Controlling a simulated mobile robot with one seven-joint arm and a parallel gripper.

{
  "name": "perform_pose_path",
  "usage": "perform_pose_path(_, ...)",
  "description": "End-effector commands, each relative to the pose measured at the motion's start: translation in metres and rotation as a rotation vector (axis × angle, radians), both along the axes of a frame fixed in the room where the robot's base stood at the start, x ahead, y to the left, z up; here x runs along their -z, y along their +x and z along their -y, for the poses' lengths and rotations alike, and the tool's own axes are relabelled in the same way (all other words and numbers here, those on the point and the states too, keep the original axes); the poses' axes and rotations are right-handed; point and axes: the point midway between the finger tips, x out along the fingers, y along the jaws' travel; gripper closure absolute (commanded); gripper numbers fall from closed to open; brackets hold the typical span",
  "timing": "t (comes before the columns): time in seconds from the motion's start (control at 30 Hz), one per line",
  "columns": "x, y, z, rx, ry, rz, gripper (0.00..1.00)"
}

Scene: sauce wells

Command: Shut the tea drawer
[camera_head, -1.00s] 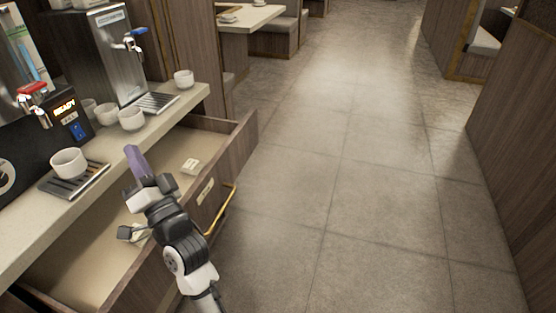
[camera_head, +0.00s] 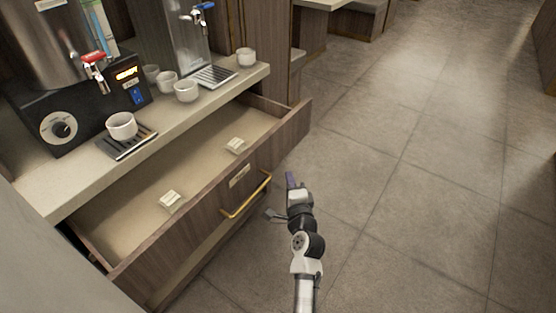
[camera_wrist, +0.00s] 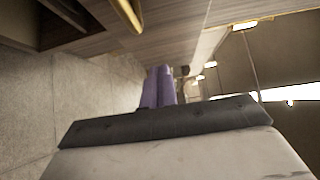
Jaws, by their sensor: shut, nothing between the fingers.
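The tea drawer (camera_head: 205,200) stands pulled out below the counter in the head view. It has a wooden front, a brass bar handle (camera_head: 247,197) and a small label. Two small white packets, one at the near end (camera_head: 171,200) and one farther along (camera_head: 236,145), lie inside. My gripper (camera_head: 290,179) is outside the drawer, to the right of its front and handle, apart from them in the head view. In the wrist view, its purple fingers (camera_wrist: 158,87) are together and empty. The brass handle also shows at the top of the wrist view (camera_wrist: 127,14).
The counter (camera_head: 180,125) above holds two drink dispensers, several white cups (camera_head: 186,91) and drip trays (camera_head: 126,142). Tiled floor (camera_head: 400,180) to the right of the drawer is clear. A booth table and bench stand at the back.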

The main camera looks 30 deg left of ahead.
Motion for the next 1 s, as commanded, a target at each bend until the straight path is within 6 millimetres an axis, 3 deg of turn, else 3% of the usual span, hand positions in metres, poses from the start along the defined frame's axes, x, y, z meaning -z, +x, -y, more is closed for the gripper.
perform_pose_path(0.23, -0.003, 0.038, -0.033, 0.000, 0.001, 0.002, 1.00)
perform_pose_path(0.5, -0.003, 0.039, -0.066, 0.000, -0.001, 0.002, 1.00)
perform_pose_path(1.0, -0.001, 0.039, -0.071, 0.001, 0.000, 0.001, 1.00)
